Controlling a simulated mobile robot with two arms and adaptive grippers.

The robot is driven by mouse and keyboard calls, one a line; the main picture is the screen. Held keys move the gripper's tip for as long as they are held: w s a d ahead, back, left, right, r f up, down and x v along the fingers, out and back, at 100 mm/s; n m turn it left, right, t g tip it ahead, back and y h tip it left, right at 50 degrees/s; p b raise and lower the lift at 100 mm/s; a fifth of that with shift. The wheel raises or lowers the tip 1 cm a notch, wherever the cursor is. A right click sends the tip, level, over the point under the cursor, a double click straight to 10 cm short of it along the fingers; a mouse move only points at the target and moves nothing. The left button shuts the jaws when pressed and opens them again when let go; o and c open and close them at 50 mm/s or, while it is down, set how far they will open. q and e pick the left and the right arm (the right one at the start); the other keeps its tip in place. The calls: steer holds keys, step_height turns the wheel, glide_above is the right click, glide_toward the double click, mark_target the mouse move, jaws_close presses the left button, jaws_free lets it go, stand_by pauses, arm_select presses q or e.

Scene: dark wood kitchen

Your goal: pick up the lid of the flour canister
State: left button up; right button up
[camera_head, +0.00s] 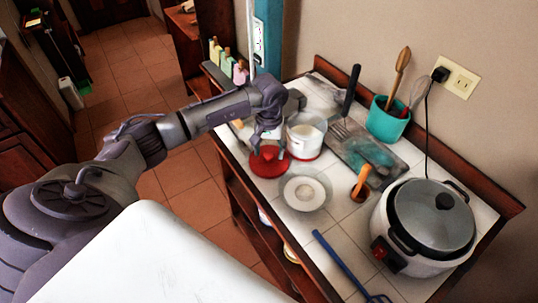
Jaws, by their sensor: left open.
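A round red lid (266,164) lies on the white-tiled counter near its left edge. A white canister (304,146) with a red band at its foot stands upright just right of and behind the lid. Its top looks uncovered and pale inside. My left gripper (268,148) is open, with its fingers pointing down over the red lid, close to the canister's left side. The fingers hide part of the lid, and I cannot tell whether they touch it. My right gripper is out of view.
A glass dish (305,189) sits in front of the canister. A blue utensil (342,265) lies at the front. Several small bottles (226,62) stand behind.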

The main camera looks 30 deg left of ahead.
arm_select(q)
steer(key=shift+f, duration=0.75)
steer(key=c, duration=1.1)
